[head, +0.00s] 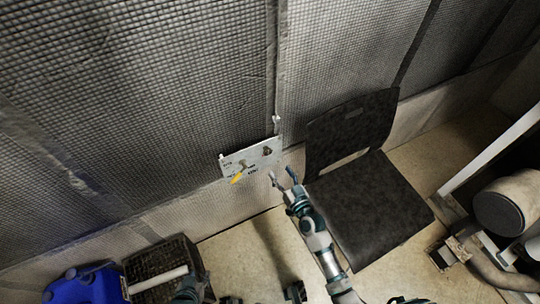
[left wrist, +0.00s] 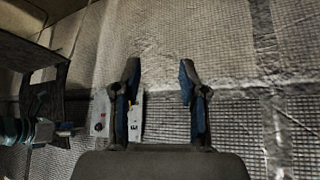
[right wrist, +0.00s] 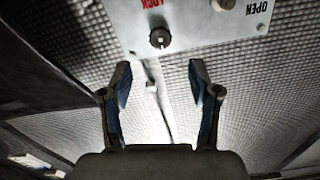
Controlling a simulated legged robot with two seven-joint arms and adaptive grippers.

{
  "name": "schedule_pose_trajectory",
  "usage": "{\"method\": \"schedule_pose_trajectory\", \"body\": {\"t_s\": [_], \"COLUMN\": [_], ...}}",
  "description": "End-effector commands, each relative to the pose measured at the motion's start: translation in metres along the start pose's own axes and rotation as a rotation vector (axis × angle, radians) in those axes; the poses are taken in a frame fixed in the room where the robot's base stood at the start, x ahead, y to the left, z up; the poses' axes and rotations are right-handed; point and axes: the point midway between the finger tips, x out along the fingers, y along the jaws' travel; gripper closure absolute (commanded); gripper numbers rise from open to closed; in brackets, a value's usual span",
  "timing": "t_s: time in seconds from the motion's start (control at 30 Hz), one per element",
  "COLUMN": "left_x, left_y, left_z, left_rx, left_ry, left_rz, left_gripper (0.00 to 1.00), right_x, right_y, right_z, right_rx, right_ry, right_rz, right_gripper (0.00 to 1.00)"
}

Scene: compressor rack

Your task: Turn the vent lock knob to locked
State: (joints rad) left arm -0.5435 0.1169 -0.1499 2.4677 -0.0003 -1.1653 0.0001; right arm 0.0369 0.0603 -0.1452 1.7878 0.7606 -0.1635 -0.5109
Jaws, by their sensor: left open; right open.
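A pale panel (head: 252,160) is on the mesh wall. It carries a yellow handle (head: 238,177) at its left and a small dark knob (head: 267,151) at its right. In the right wrist view the dark knob (right wrist: 160,38) stands near the panel's lower edge, with red LOCK and black OPEN lettering upside down above. My right gripper (head: 284,180) is open and empty, just below the panel and apart from the knob; its fingers (right wrist: 160,88) also show. My left gripper (left wrist: 160,80) is open and empty; its left finger partly hides the panel (left wrist: 101,112).
A dark chair (head: 370,205) stands close right of my right arm. A black crate (head: 165,260) and a blue container (head: 85,287) are at the lower left. Pipework with a round tank (head: 505,205) is at the right. Some bare floor shows between them.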

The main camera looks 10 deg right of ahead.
Motion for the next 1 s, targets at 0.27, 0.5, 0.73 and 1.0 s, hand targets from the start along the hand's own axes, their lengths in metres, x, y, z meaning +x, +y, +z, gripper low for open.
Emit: {"method": "schedule_pose_trajectory", "body": {"t_s": [0.27,0.5,0.73,1.0], "left_x": [0.009,0.009,0.009,0.010], "left_y": [0.005,0.009,0.009,0.009], "left_z": [-0.032,-0.050,-0.052,-0.052], "left_rx": [0.001,0.002,0.002,0.002], "left_ry": [0.175,0.272,0.285,0.282], "left_rz": [0.012,0.019,0.020,0.020], "left_gripper": [0.58,0.58,0.58,0.58], "right_x": [0.061,0.086,0.088,0.088], "right_y": [0.000,0.000,0.000,0.000], "right_z": [0.000,-0.001,-0.002,-0.002], "right_rx": [0.001,0.001,0.000,0.000], "right_ry": [0.002,0.002,0.003,0.003], "right_rz": [0.000,0.001,0.001,0.001], "right_gripper": [0.38,0.38,0.38,0.83]}}
